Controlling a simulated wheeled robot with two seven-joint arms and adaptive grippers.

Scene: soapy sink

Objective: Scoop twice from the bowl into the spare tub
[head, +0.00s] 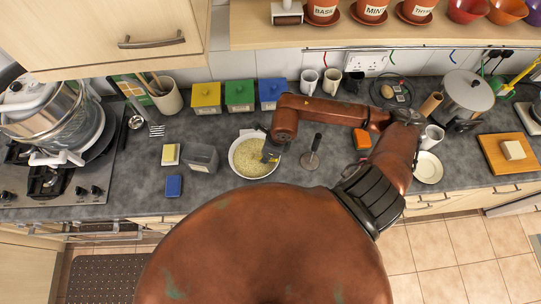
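A white bowl (236,168) holds pale, grainy contents and stands near the middle of the counter. A grey, see-through tub (201,158) stands just left of the bowl; it looks empty. My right gripper (268,154) points down at the right side of the bowl, over or in the contents. My wrist hides part of the bowl's rim. Its fingers are small and dark, and I cannot tell whether they are open or hold a scoop. No scoop can be made out clearly. My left gripper is not in view.
A blue sponge (174,186) and a yellow-and-white block (170,154) lie left of the tub. A round, dark-handled tool (311,154) stands right of the bowl. Yellow, green and blue boxes (240,95) line the back. A hob with a pot (45,115) is far left.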

